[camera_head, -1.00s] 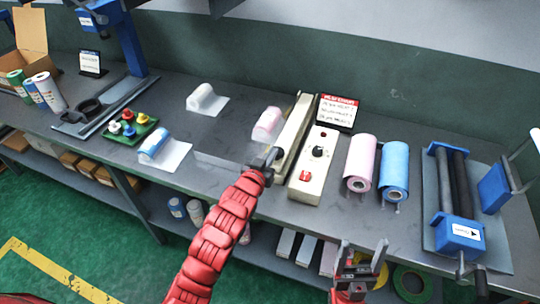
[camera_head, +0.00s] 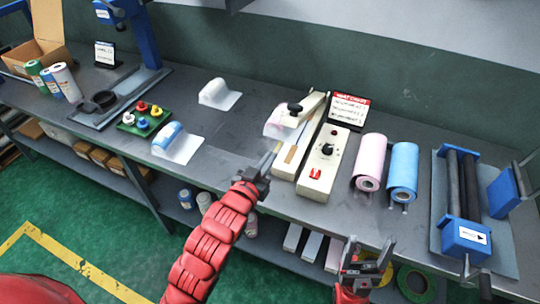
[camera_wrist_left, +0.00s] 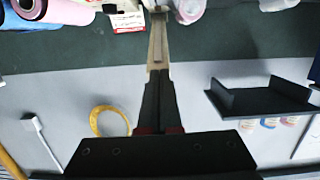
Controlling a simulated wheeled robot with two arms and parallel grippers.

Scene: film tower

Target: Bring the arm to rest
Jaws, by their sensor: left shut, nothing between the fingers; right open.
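My left gripper (camera_head: 271,158) is at the end of the red arm over the bench's front edge. Its fingers are together and empty, just left of the cream heat sealer (camera_head: 319,165). In the left wrist view the closed fingers (camera_wrist_left: 158,75) point toward the bench, with a pale tan strip beyond their tips. The sealer's arm (camera_head: 312,104), with a black knob, stands raised over a tan strip. My right gripper (camera_head: 367,255) is low at the front of the bench, with its fingers apart and empty.
A pink film roll (camera_head: 369,160) and a blue one (camera_head: 403,170) stand right of the sealer. A blue-ended roller device (camera_head: 462,235) is further right. A shelf with rolls runs below.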

